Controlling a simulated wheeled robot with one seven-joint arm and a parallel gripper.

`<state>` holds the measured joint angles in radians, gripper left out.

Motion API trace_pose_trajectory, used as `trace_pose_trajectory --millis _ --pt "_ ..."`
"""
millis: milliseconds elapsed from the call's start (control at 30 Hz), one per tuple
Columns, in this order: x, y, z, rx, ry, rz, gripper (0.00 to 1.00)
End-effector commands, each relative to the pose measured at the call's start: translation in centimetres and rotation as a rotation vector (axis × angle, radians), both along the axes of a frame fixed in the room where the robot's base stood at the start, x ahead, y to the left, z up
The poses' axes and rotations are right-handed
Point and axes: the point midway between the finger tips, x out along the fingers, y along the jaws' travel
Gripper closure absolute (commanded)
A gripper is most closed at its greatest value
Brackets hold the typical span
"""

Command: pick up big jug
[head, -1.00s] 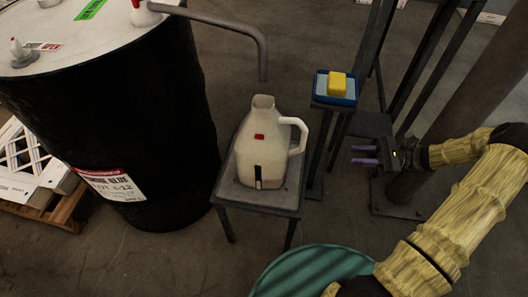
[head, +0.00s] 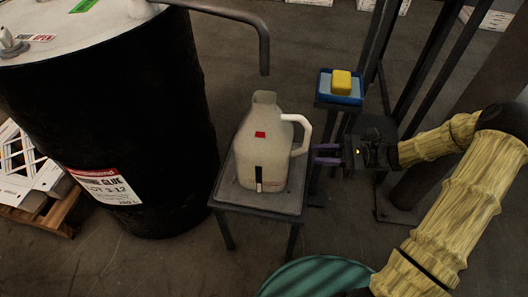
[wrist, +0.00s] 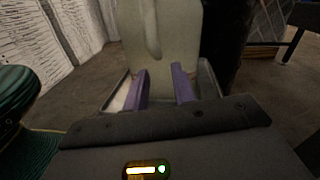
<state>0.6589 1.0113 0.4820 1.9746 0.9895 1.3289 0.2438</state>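The big jug (head: 268,148) is whitish with a red mark and a dark vertical strip. It stands upright on a small dark stand (head: 226,192), with its handle on the right. My gripper (head: 327,154) is to the right of the jug, level with the handle side, its purple fingers pointing at it. In the wrist view, the jug (wrist: 168,45) stands ahead with its handle facing me. The fingers (wrist: 160,88) are spread apart with nothing visibly held between them.
A large black drum (head: 120,120) stands left of the jug. A curved metal pipe (head: 264,45) hangs above the jug's mouth. A blue tray (head: 322,92) with a yellow block (head: 341,82) sits on a post behind. A green round object (head: 318,277) is at the front.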

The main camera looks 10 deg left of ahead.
Motion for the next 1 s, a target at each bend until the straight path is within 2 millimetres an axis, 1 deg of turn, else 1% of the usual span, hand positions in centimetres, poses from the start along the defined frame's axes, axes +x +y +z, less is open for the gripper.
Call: trace_pose_trajectory --millis 267,367,567,700,800,1000 --pt "0.0 0.3 0.1 0.000 0.000 0.003 0.74" --pt "-0.1 0.8 0.0 0.000 -0.001 0.010 0.74" --pt "-0.6 2.6 -0.2 -0.001 -0.001 0.011 0.74" --pt "-0.9 4.2 -0.1 -0.001 -0.001 0.006 0.74" --pt "-0.9 5.1 0.1 0.000 -0.001 0.002 0.74" --pt "-0.9 5.3 0.4 0.000 -0.001 -0.001 0.74"
